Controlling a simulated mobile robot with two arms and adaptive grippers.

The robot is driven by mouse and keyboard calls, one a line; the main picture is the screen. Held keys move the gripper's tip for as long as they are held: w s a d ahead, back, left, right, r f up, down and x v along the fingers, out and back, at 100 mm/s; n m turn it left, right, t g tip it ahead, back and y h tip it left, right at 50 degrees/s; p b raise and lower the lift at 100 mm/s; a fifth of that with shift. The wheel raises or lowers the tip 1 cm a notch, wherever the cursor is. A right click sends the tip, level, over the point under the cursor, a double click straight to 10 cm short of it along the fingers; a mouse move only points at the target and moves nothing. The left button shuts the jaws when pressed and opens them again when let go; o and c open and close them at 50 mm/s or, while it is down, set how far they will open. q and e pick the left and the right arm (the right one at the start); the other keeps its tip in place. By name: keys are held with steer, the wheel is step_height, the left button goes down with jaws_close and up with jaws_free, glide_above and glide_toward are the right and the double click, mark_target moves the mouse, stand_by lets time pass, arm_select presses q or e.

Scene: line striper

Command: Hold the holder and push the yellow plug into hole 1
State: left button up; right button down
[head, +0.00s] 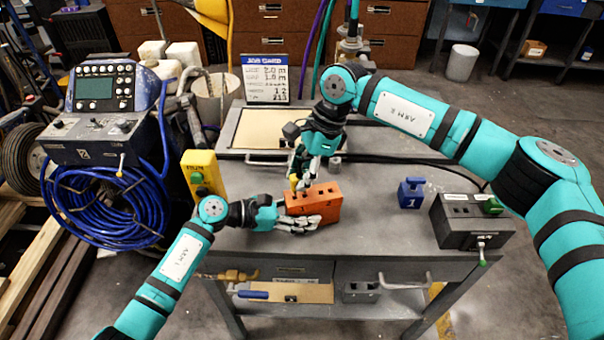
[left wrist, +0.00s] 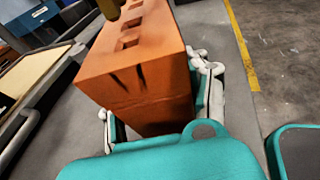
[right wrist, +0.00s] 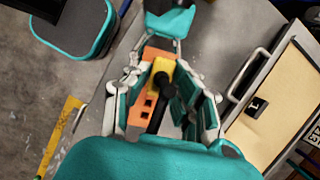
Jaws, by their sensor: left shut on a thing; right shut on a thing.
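The holder is an orange block (head: 328,207) with square holes in its top, on the grey bench. My left gripper (head: 303,219) is shut on it, with fingers on both sides of the block (left wrist: 140,85) in the left wrist view. My right gripper (head: 303,176) is shut on the yellow plug (right wrist: 162,73), which has a black knob. It holds the plug at the far left end of the holder's top in the head view. Open holes show beside the plug in the holder (right wrist: 148,103). The plug's lower end is hidden, so I cannot tell whether it is in a hole. No hole numbers are readable.
A yellow block (head: 203,172) stands at the bench's left. A blue block marked 1 (head: 411,194) and a dark box with a green part (head: 472,222) stand at the right. A job card (head: 265,79) stands behind. Bench between holder and blue block is clear.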

steer(key=shift+f, duration=1.45)
stand_by(0.7)
steer(key=c, duration=0.7)
jaws_free()
steer(key=shift+c, duration=0.2)
steer(key=shift+r, duration=0.1)
steer(key=v, duration=0.7)
stand_by(0.4)
arm_select(q)
steer(key=o, duration=0.9)
steer(key=shift+o, duration=0.2)
